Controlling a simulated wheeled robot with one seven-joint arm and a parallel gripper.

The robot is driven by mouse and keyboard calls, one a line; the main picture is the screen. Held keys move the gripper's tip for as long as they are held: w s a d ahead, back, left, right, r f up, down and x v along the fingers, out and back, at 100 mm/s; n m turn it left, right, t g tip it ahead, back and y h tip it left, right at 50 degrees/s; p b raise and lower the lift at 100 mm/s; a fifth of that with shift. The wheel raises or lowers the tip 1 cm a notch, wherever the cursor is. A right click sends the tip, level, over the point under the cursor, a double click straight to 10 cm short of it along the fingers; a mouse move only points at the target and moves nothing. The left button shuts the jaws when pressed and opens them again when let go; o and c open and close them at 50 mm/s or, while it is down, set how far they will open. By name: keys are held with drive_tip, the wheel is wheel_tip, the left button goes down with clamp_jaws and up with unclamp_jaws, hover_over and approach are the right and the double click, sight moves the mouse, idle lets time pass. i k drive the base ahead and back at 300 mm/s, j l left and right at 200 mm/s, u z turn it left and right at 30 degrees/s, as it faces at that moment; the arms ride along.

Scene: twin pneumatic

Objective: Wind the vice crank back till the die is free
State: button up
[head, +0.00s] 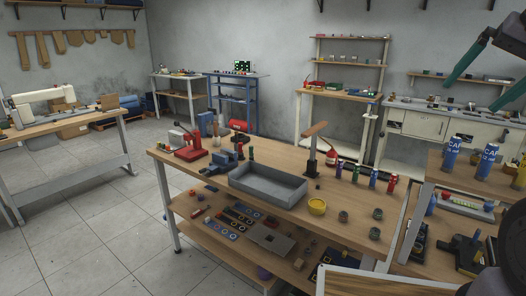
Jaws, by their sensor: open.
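A small blue tool that looks like the vice (225,158) sits on the wooden workbench (265,205), left of a grey tray. Its crank and any die in its jaws are too small to make out. My gripper (470,97) shows at the upper right with two green fingers spread apart. It is open, with nothing visible between the fingers. It is well to the right of the vice and far from touching it.
A red press (189,148) stands left of the vice. The grey tray (268,187), a post with a wooden top (314,145), a yellow bowl (317,206) and several small cans share the bench. Blue cans (452,153) stand on a shelf at right. Tiled floor is clear at left.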

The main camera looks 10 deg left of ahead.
sight(205, 172)
drive_tip(key=u, duration=1.35)
